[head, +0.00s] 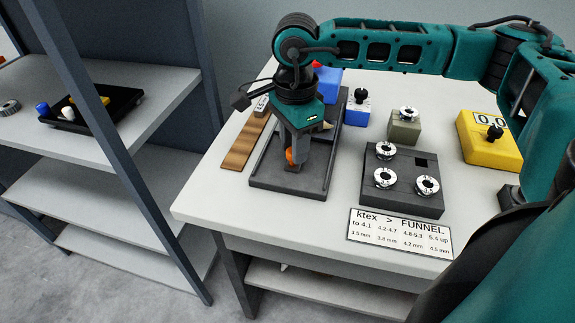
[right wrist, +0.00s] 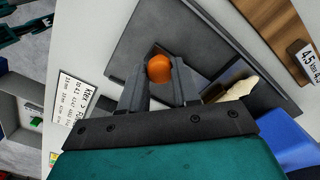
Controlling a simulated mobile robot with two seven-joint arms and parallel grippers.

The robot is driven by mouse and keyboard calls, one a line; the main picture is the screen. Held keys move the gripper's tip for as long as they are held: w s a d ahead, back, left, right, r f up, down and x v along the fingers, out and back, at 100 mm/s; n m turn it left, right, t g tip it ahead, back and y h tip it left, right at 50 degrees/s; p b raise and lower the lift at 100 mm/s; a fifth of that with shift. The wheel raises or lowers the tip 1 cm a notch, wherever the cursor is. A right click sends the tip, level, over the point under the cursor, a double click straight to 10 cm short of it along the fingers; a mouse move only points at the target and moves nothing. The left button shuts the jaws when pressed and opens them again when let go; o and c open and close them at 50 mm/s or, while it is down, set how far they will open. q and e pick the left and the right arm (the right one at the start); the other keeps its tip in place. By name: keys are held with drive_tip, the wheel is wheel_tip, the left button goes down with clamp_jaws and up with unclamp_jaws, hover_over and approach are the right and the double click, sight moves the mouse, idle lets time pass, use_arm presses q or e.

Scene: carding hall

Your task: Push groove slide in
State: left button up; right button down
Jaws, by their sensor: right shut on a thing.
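A dark grey flat device (head: 262,182) with raised edges lies on the white table. An orange knob (head: 291,156) stands on its grey slide part and shows clearly in the right wrist view (right wrist: 160,68). My right gripper (head: 297,155) points down over the device, its two fingers shut on the orange knob. In the right wrist view a dark opening lies beside the fingers, with a cream strip (right wrist: 240,89) by it. The gripper hides part of the device, so I cannot tell how far in the slide is. My left gripper does not show.
To the right stand a grey block with several metal rings (head: 405,195), a funnel chart (head: 400,232), an olive block (head: 405,130) and a yellow gauge (head: 488,140). Blue blocks (head: 328,82) stand behind. A wooden strip (head: 243,150) lies left. A shelf (head: 150,95) holds a black tray (head: 95,112).

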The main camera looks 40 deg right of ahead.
drive_tip(key=w+d, duration=0.3)
drive_tip(key=d, duration=0.1)
drive_tip(key=shift+w+b, duration=0.25)
drive_tip(key=shift+b, duration=0.05)
drive_tip(key=shift+w+d, duration=0.2)
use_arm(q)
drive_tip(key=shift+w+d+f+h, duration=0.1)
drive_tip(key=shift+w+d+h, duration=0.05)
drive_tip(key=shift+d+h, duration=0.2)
use_arm(e)
drive_tip(key=shift+d+r, duration=0.1)
drive_tip(key=shift+r, duration=0.05)
drive_tip(key=c, duration=0.9)
unclamp_jaws()
drive_tip(key=shift+w, duration=0.1)
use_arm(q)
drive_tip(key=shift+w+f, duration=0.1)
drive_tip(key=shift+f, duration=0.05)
use_arm(e)
drive_tip(key=shift+o, duration=0.4)
use_arm(q)
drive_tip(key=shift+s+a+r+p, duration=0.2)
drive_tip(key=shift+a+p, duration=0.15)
drive_tip(key=shift+p, duration=0.1)
use_arm(e)
wheel_tip(320, 180, up, 13)
